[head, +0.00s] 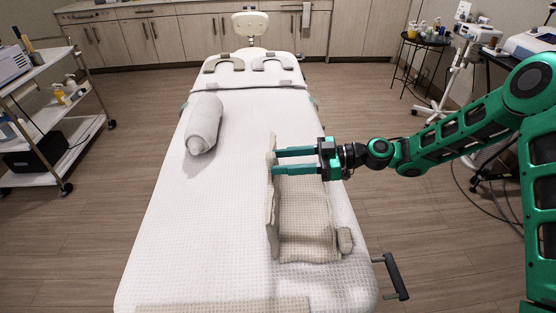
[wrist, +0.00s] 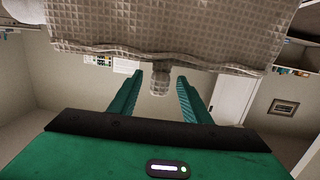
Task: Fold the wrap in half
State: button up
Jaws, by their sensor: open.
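The wrap is a beige waffle-weave cloth (head: 306,215) on the right half of the white bed (head: 180,245). Its left edge stands up as a ridge, and the part right of it lies flat. My gripper (head: 274,162) reaches in from the right with its two fingers apart, tips at the upper part of the ridge. I cannot tell whether they touch it. In the wrist view the wrap (wrist: 170,30) spans the top, beyond my open fingers (wrist: 161,80). A small tan roll (head: 345,240) lies at the wrap's lower right.
A grey-white bolster (head: 204,124) lies on the bed's upper left. A white trolley (head: 50,125) stands at left, and a black side table (head: 423,45) with bottles at back right. A dark handle (head: 396,277) sticks out at the bed's lower right. The bed's lower left is clear.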

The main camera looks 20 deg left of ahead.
jog(key=v, duration=1.1)
jog(key=shift+a, duration=0.1)
